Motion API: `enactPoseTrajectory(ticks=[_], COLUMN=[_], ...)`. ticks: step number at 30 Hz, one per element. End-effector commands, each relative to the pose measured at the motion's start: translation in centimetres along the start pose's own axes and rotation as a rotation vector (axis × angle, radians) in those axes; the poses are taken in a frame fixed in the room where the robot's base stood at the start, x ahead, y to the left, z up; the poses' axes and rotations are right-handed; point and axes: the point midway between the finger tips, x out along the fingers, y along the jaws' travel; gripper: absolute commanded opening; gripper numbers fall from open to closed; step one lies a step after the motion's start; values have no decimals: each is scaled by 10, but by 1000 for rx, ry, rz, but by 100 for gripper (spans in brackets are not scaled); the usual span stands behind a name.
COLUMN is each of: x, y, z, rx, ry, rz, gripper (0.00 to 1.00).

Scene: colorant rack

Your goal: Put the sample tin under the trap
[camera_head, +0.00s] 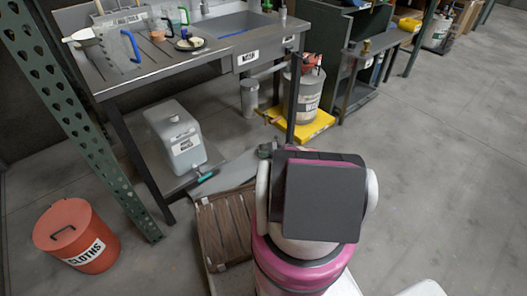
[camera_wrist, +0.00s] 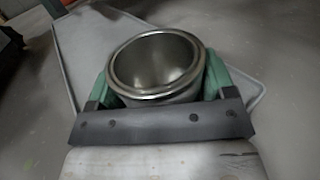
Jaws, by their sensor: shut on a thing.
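My gripper (camera_wrist: 158,80) is shut on the sample tin (camera_wrist: 154,98), an open, round metal can with a shiny rim. The green fingers press on its left and right sides. The tin looks empty and is tilted in the wrist view. In the head view my own arm hides the tin and most of the gripper. A grey metal cylinder (camera_head: 249,98) shows below the sink (camera_head: 245,38), left of the yellow tray; it may be the trap, but I cannot tell surely.
A flat grey tray (camera_wrist: 75,60) lies beyond and below the tin. A wooden slatted mat (camera_head: 222,228) is beside my base. A white jerrycan (camera_head: 178,140) stands under the bench. A drum (camera_head: 305,95) stands on a yellow tray (camera_head: 318,128). A red CLOTHS bin (camera_head: 88,240) is left.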

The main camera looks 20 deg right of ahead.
Motion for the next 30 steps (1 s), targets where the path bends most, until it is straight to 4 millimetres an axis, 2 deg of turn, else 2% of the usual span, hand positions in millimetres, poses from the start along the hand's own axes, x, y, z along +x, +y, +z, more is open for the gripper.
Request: enactPoseTrajectory(ticks=[1,2,3,4,14,17,30], x=[0,0,0,0,-2,-14,-97], y=[0,0,0,0,0,-1,-1], z=[-2,-2,-2,-2,3,2,2], rx=[0,0,0,0,-1,0,0], ry=[0,0,0,0,0,0,1], rz=[0,0,0,0,-1,-2,-2], gripper=[53,79,92,100,100,100,100])
